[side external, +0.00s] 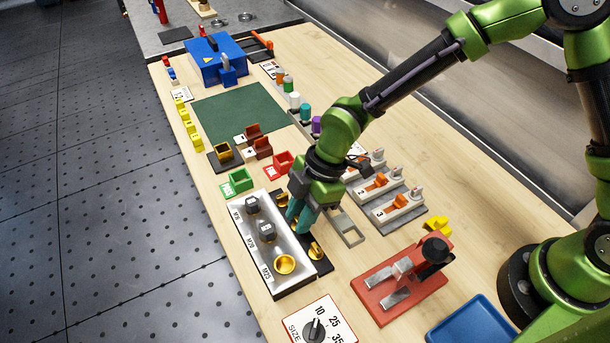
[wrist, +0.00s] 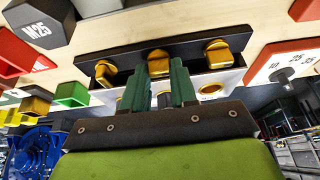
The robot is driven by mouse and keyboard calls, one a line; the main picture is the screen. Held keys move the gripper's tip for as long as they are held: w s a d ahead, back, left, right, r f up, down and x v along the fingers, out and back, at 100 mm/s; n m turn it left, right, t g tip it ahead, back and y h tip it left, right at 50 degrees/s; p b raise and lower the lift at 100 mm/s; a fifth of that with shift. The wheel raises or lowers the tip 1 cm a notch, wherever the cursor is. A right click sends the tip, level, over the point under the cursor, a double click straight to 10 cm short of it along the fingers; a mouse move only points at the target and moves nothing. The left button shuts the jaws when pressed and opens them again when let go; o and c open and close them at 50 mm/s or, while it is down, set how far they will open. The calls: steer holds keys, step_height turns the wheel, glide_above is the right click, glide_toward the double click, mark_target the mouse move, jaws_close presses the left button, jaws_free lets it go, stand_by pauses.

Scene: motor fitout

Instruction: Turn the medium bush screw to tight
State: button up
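A black strip (side external: 322,265) carries three brass bush screws. In the wrist view, the strip (wrist: 128,62) holds a left screw (wrist: 105,70), the middle one, which is the medium bush screw (wrist: 158,54), and a right screw (wrist: 217,50). My gripper (side external: 298,214) points down at the middle of the strip. In the wrist view, the fingers of my gripper (wrist: 164,75) stand slightly apart, one on each side of the medium screw. I cannot tell whether they touch it. In the side view, the fingers partly cover this screw.
Beside the strip is a metal panel (side external: 272,252) marked M16, M20 and M25, with two black caps and a brass cup (side external: 285,264). A size dial (side external: 316,328) and a red clamp (side external: 402,285) stand nearby. A black M25 block (wrist: 40,25) shows in the wrist view.

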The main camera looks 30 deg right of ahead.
jaws_close()
steer(key=shift+m, duration=0.3)
steer(key=m, duration=0.1)
steer(key=m+t, duration=0.1)
steer(key=m, duration=0.1)
steer(key=shift+s+a+m+t, duration=0.1)
steer(key=shift+s+m+t, duration=0.05)
steer(key=shift+m+t, duration=0.15)
steer(key=m+t, duration=0.1)
steer(key=m, duration=0.2)
steer(key=shift+s+m+h, duration=0.1)
steer(key=shift+m+h, duration=0.2)
steer(key=shift+h, duration=0.1)
steer(key=m+h, duration=0.1)
steer(key=m, duration=0.1)
steer(key=m+t, duration=0.1)
steer(key=m, duration=0.2)
steer(key=shift+a+t+h, duration=0.2)
steer(key=shift+t+h, duration=0.1)
steer(key=shift+h, duration=0.1)
steer(key=shift+m+h, duration=0.8)
steer(key=shift+m, duration=1.7)
